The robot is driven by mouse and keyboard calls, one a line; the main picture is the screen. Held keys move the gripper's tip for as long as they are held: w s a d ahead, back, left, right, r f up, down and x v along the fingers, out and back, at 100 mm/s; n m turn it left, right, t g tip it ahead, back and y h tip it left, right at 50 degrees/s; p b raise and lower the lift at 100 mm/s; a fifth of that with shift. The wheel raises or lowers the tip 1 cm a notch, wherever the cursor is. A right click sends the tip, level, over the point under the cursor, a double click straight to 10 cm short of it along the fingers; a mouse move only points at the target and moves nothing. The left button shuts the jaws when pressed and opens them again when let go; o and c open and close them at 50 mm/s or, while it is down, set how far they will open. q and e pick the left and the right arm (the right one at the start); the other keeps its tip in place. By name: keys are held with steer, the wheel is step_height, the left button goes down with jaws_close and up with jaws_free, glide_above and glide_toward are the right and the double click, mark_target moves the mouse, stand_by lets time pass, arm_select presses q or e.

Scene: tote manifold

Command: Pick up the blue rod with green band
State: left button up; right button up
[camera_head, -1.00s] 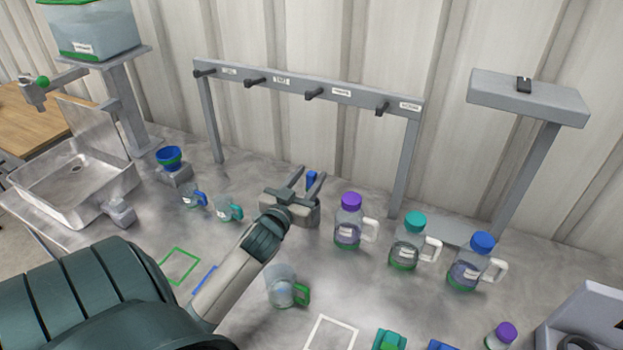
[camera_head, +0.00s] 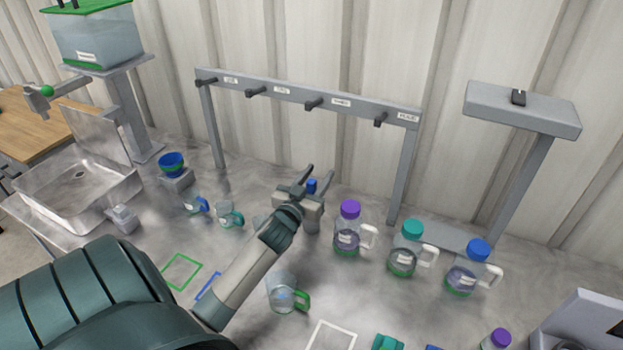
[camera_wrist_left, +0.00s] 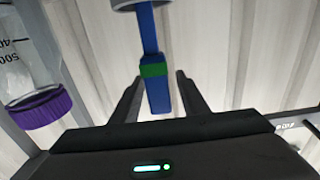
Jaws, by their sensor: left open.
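The blue rod with green band (camera_wrist_left: 157,98) shows in the left wrist view between the two fingers. Its narrower end meets a pale grey part at the top edge. In the head view only a short blue piece (camera_head: 312,185) of it shows between my fingers; the rest is hidden behind my gripper. My left gripper (camera_head: 320,170) is open, with a finger on each side of the rod and gaps visible in the wrist view (camera_wrist_left: 159,77). My right gripper is not in view.
A purple-capped bottle (camera_head: 348,232) stands close to the right of my left gripper. Teal-capped (camera_head: 404,252) and blue-capped (camera_head: 469,272) bottles stand further right. A grey hook rack (camera_head: 300,100) stands behind. A clear jug (camera_head: 283,292) with green handle stands in front.

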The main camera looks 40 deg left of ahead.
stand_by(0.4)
arm_select(q)
jaws_close()
step_height(320, 180, up, 10)
steer(key=b, duration=0.2)
stand_by(0.5)
steer(key=shift+r, duration=0.1)
stand_by(0.4)
steer(key=shift+r+p, duration=1.9)
steer(key=shift+p, duration=0.1)
